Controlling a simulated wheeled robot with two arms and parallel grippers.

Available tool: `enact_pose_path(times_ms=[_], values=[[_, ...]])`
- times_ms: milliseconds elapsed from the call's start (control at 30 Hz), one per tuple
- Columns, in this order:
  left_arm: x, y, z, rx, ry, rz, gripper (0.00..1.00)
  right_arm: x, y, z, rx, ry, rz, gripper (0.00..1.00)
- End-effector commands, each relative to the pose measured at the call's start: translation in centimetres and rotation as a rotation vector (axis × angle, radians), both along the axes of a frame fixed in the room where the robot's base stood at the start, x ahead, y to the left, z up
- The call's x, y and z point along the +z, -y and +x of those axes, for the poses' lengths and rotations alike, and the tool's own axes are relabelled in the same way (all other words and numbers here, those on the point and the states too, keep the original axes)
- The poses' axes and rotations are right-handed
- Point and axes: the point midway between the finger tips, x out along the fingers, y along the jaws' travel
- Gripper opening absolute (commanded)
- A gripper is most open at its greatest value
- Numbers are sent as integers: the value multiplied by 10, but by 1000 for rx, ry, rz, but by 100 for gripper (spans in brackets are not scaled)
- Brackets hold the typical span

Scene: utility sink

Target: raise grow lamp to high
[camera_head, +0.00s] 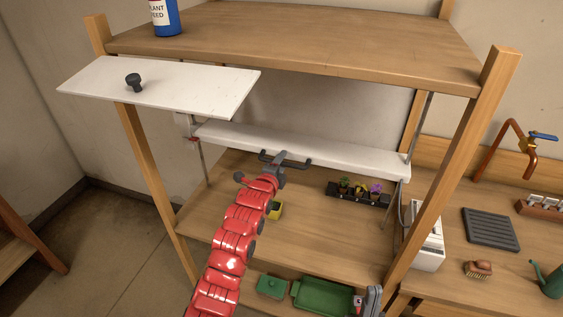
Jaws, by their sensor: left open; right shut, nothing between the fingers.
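The grow lamp (340,153) is a long white bar hung between the shelf posts, below the top shelf. A dark handle (298,162) sits on its front edge. My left gripper (262,170), on the red arm, is open at the handle's left end. One finger overlaps the handle in the picture; I cannot tell if they touch. My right gripper (372,299) is shut and empty, low at the bottom edge near the green tray, and only partly shown.
A white panel with a black knob (134,82) juts out at the upper left. A blue plant-feed bottle (165,18) stands on the top shelf (300,40). Potted flowers (360,190) and a yellow pot (275,210) stand below the lamp. A green tray (320,298) lies lower.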

Motion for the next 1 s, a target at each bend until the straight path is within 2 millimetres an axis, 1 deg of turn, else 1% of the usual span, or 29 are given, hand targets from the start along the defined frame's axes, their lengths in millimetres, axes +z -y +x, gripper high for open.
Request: enact_pose_path(times_ms=[233,267,300,367,500,533,1000], values=[[-1,0,0,0,-1,0,50,0,0,0,0,0,0,0],[0,0,0,0,-1,0,46,0,0,0,0,0,0,0],[0,0,0,0,-1,0,39,0,0,0,0,0,0,0],[0,0,0,0,-1,-1,28,0,0,0,0,0,0,0],[0,0,0,0,-1,-1,3,0,0,0,0,0,0,0],[0,0,0,0,-1,-1,0,0,0,0,0,0,0,0],[0,0,0,0,-1,-1,0,0,0,0,0,0,0,0]])
